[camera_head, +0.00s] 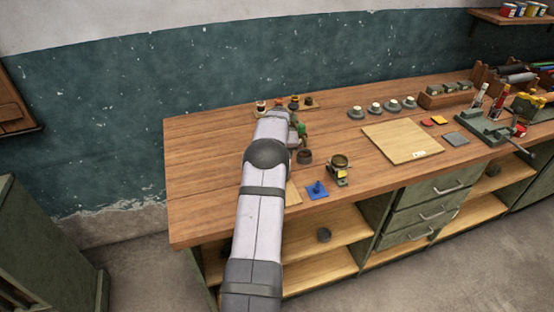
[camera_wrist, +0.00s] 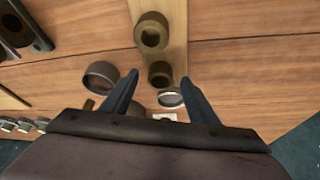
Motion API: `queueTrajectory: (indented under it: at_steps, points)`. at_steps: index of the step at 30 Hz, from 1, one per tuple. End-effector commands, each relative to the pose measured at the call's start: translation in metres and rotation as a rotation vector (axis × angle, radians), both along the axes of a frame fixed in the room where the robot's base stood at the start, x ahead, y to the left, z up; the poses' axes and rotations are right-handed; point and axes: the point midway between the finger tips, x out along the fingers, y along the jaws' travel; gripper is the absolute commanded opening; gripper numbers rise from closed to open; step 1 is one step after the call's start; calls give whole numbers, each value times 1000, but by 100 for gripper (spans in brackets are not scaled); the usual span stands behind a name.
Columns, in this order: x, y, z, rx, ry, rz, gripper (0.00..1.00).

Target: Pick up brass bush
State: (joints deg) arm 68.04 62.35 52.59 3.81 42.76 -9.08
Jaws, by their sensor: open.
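In the wrist view, a brownish, brass-toned bush (camera_wrist: 152,33) with a dark bore stands on a pale wooden strip (camera_wrist: 174,12). A smaller brownish bush (camera_wrist: 160,73) stands on the same strip, nearer my gripper. I cannot tell for sure which of the two is the brass bush. My gripper (camera_wrist: 160,77) is open and empty. Its fingertips appear on either side of the smaller bush, but I cannot tell their height above it. In the head view my arm covers part of the strip (camera_head: 313,107) and its small parts, and the jaws are not clear.
A dark ring (camera_wrist: 100,77) lies left of the left finger, and a silvery ring (camera_wrist: 171,97) lies close to the right finger. The bench's left end is clear.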

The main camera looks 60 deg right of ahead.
Motion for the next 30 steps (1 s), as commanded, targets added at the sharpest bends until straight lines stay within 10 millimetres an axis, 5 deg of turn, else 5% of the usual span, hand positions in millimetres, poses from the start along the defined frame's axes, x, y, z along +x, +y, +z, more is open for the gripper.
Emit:
queueTrajectory:
  at_steps: [11, 18, 30]
  points:
    - [2, -2, -7, 0, 0, 0, 54]
    - [1, -2, -6, 0, 0, 0, 5]
    - [2, -3, 3, -4, -2, 0, 5]
